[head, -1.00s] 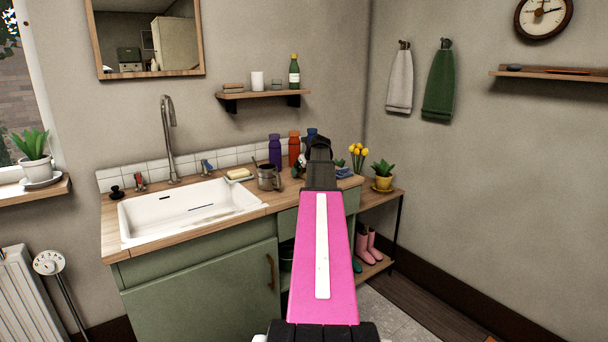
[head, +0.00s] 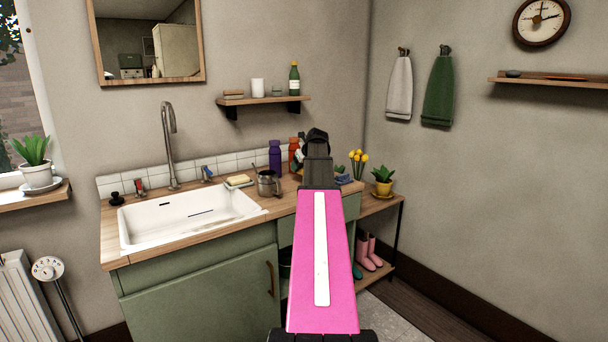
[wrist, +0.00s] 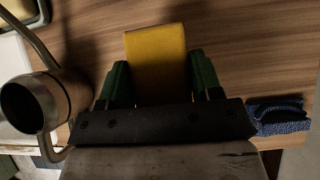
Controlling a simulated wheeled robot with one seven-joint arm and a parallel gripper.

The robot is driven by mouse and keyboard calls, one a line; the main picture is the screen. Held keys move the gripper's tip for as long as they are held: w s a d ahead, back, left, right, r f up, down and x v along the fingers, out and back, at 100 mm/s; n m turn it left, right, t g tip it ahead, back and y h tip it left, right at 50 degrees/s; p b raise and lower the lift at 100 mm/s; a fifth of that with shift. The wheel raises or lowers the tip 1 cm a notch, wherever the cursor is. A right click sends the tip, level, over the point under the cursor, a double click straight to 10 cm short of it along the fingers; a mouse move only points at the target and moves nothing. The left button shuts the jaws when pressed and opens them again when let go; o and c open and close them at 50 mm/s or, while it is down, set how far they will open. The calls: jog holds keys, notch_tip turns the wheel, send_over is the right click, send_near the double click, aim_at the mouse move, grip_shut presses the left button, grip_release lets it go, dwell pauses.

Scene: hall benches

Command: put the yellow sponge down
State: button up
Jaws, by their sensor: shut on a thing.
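The yellow sponge (wrist: 156,50) is between the two green fingers of my gripper (wrist: 160,76) in the wrist view. The fingers are shut on its sides, and its far end sticks out past them. Below it is the wooden counter (wrist: 250,50), with dark shadows around the fingers. I cannot tell whether the sponge touches the wood. In the head view my pink arm and dark wrist hide the held sponge. The counter (head: 180,236) there runs around a white sink, and my wrist is over its right part.
A metal mug (wrist: 35,105) stands close left of my gripper, and a folded blue cloth (wrist: 280,114) lies to the right. A dish with another sponge (head: 238,181) is by the sink (head: 190,216). Bottles (head: 275,156) stand behind. Bare wood shows beyond the held sponge.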

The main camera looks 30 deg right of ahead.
jog(key=s+a+r, duration=0.3)
jog(key=a+r, duration=0.3)
jog(key=a, duration=0.3)
jog(key=s+a+f+n+y, duration=0.1)
jog(key=s+a+n, duration=0.15)
jog(key=a, duration=1.45)
jog(key=s+a+n+y, duration=0.1)
jog(key=s+a, duration=0.2)
jog(key=a, duration=1.4)
jog(key=w+a+f+n+g+y, duration=0.1)
jog(key=w+a+f+n+y, duration=0.15)
jog(key=a+f, duration=0.4)
jog(key=w+a+f+n+g+y, duration=0.1)
jog(key=w+a+f+n+g, duration=0.15)
jog(key=a+f, duration=0.35)
jog(key=shift+n+t, duration=0.25)
jog(key=shift+t, duration=0.3)
jog(key=w+d+f, duration=0.4)
jog(key=d, duration=0.1)
jog(key=w+d+f, duration=0.1)
jog(key=w+d, duration=0.1)
jog(key=d, duration=0.1)
jog(key=shift+w+f, duration=0.4)
jog(key=shift+f, duration=2.05)
jog(key=shift+f, duration=0.15)
jog(key=o, duration=1)
jog(key=shift+c, duration=0.2)
